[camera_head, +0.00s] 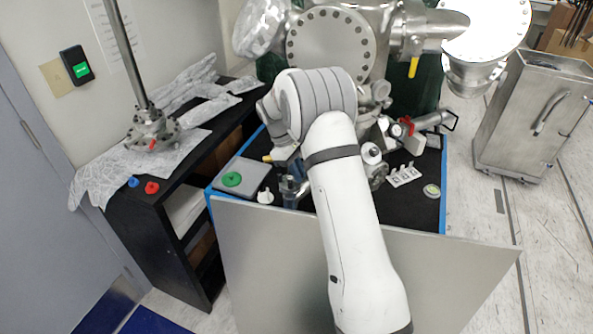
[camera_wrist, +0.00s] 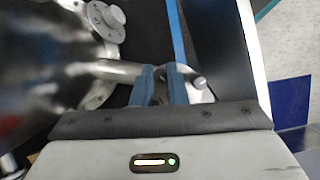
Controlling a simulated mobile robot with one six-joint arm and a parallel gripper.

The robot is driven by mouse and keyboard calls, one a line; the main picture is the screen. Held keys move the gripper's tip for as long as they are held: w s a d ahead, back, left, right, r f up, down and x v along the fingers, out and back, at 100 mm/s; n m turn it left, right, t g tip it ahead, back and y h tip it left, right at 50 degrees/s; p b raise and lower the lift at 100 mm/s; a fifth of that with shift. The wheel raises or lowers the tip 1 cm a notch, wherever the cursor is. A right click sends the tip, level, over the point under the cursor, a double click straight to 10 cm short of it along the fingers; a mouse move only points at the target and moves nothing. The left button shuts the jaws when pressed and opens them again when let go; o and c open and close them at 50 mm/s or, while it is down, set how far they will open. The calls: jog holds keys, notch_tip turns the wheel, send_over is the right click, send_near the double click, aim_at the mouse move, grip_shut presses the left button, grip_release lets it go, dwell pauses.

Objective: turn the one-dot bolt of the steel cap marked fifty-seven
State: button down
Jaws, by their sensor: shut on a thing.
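My gripper (camera_wrist: 162,84) shows in the wrist view with two blue fingertips close together. It is shut on a silver metal part (camera_wrist: 118,70), whose bar runs left from the fingers. A silver end with a small round head (camera_wrist: 199,83) shows just right of them. A round steel flange with small holes and a raised knob (camera_wrist: 105,20) is at the upper left. I cannot read a fifty-seven or make out a one-dot bolt, so I cannot tell which piece is the marked cap. In the head view my arm hides much of the work area.
The black bench top (camera_head: 415,205) has a blue edge. On it are a grey box with a green ring (camera_head: 232,179), a white holder (camera_head: 404,175) and a small round tin (camera_head: 432,191). A large steel chamber (camera_head: 330,45) stands behind. A black shelf (camera_head: 150,205) is at left.

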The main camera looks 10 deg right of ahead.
jog(key=shift+w+r+m+y, duration=0.1)
jog(key=shift+m+y, duration=0.3)
jog(key=shift+m, duration=0.6)
jog(key=shift+d, duration=0.1)
jog(key=c, duration=1.4)
grip_release()
jog(key=shift+c, duration=0.2)
jog(key=shift+b+v, duration=0.4)
jog(key=shift+v, duration=3.4)
jog(key=shift+w, duration=0.2)
jog(key=shift+c, duration=0.2)
